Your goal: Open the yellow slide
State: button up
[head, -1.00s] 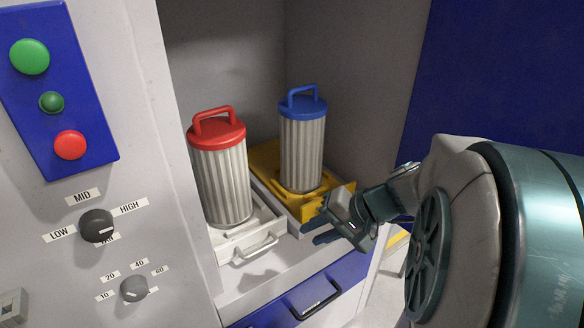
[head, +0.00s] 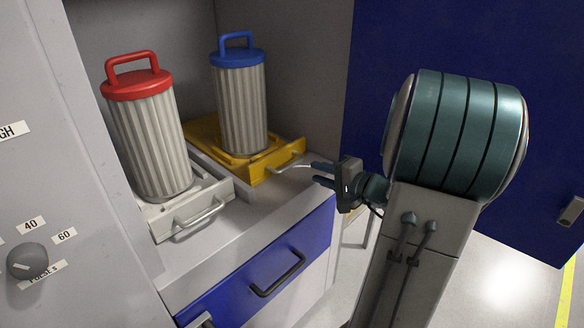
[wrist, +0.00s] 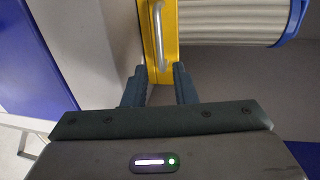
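The yellow slide (head: 262,173) sits on the cabinet shelf and carries a filter with a blue cap (head: 238,97). Its pale metal handle (head: 288,167) is on its front face. My gripper (head: 315,173) is just right of the handle, with its fingers pointing at it. In the wrist view, the two fingertips (wrist: 159,75) are apart. The handle (wrist: 159,40) lies ahead of them, with its near end close to the gap between them, on the yellow front (wrist: 145,20). I cannot tell whether the fingers touch it. Nothing is held.
A white slide (head: 160,222) with a red-capped filter (head: 148,135) stands to the left. A blue drawer (head: 225,285) with a dark handle is below the shelf. A blue door (head: 440,40) stands behind my arm. Open floor (head: 500,270) is at lower right.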

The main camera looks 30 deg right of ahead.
aim_at(294, 165)
jog(key=x, duration=1)
jog(key=shift+b, duration=0.4)
jog(key=shift+c, duration=0.4)
grip_shut()
